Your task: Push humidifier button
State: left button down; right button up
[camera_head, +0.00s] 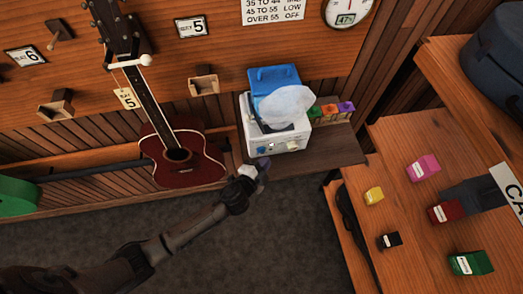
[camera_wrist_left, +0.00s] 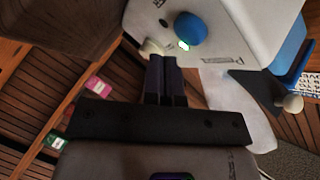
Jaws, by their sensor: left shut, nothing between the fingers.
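The humidifier (camera_head: 276,137) is a white box with a blue tank on top, standing on a wooden shelf by the wall. A pale cloud-like shape covers part of its top. In the left wrist view its front (camera_wrist_left: 250,30) shows a round blue button or knob (camera_wrist_left: 189,27), a small lit spot (camera_wrist_left: 184,45) at its rim, and a cream knob (camera_wrist_left: 151,47). My left gripper (camera_head: 263,164) is shut and empty, just in front of the humidifier's lower front. In the wrist view its fingertips (camera_wrist_left: 163,59) point between the two knobs; contact cannot be told. My right gripper is not shown.
A dark red ukulele (camera_head: 183,160) hangs left of the humidifier. Several small coloured boxes (camera_head: 331,110) stand right of it on the shelf (camera_head: 335,147). A wooden table (camera_head: 390,145) with more boxes is at right. A wall gauge (camera_head: 347,12) reads about 47%. Open floor lies below.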

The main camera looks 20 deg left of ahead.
pick_arm(q)
jog(key=s+d, duration=0.1)
jog(key=s, duration=0.1)
jog(key=s+d, duration=0.2)
jog(key=shift+s+d, duration=0.2)
jog(key=shift+s, duration=0.1)
dwell(0.4)
jog(key=shift+a, duration=0.1)
